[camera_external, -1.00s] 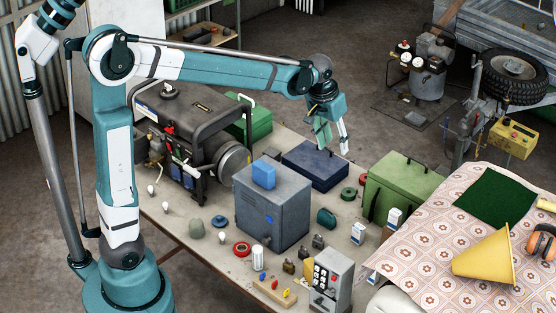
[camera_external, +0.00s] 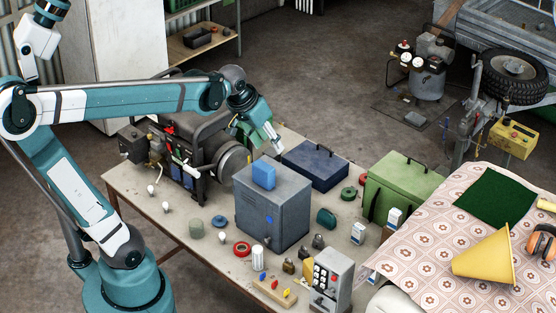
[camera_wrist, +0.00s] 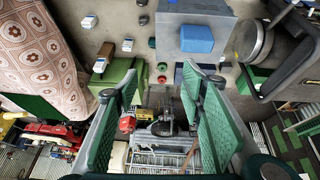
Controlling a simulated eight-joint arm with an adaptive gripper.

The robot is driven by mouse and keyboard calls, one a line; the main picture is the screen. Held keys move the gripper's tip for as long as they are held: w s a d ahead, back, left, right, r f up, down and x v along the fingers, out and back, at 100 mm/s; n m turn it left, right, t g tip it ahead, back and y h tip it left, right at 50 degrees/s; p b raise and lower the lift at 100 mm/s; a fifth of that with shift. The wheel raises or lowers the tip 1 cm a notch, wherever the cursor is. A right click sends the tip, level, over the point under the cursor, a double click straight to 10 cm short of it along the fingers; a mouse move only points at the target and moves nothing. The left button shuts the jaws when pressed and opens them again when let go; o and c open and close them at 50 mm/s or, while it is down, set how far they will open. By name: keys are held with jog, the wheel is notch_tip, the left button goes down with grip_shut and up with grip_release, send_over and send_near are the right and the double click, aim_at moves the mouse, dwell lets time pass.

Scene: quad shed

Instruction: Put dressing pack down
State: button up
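A small blue pack (camera_external: 263,173), which I take for the dressing pack, lies on top of the grey metal cabinet (camera_external: 272,218) on the workbench. It also shows at the top of the wrist view (camera_wrist: 197,39). My gripper (camera_external: 274,148) is above and behind the cabinet, near the blue pack and apart from it. In the wrist view my two green-padded fingers (camera_wrist: 160,90) stand wide apart with nothing held between them.
The workbench (camera_external: 180,238) carries a generator (camera_external: 190,155) at left, a navy case (camera_external: 316,165) and a green case (camera_external: 400,185) at right. Several small items lie in front of the cabinet. A patterned cloth (camera_external: 420,245) covers the surface at right.

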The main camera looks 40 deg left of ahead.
jog(key=s+a+f+t, duration=0.1)
jog(key=s+a+f, duration=0.1)
jog(key=s, duration=0.4)
jog(key=s+a+f+t, duration=0.1)
jog(key=s+a+f, duration=0.2)
jog(key=s, duration=0.4)
jog(key=shift+s+a+y, duration=0.25)
jog(key=shift+a+y, duration=0.05)
jog(key=shift+a, duration=0.4)
